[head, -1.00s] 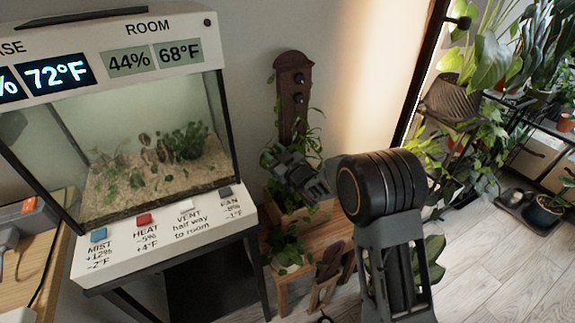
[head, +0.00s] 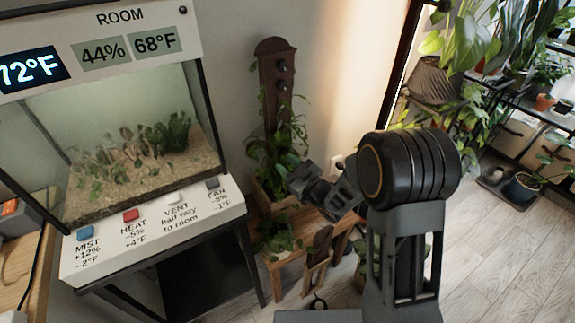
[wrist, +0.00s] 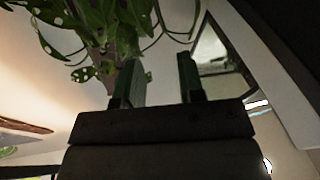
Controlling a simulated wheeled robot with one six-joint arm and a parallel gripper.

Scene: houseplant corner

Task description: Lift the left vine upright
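The dark wooden board (head: 276,75) with round knobs stands upright at the back of a wooden planter (head: 270,200). Leafy vines (head: 262,150) show around the board's lower half, and a leafy clump (head: 275,233) sits low at the front. I cannot tell which stem is the left vine. My gripper (head: 292,168) is just right of the board, in front of the foliage, and hides part of the planter. In the wrist view its fingers (wrist: 158,68) stand apart with nothing visible between them. Spotted leaves (wrist: 85,72) and thin stems show beyond and left of the fingers.
A glass terrarium (head: 130,140) on a stand with labelled buttons is at the left. Potted plants on shelves (head: 530,110) are at the right. Bare wooden floor (head: 490,250) lies at the lower right.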

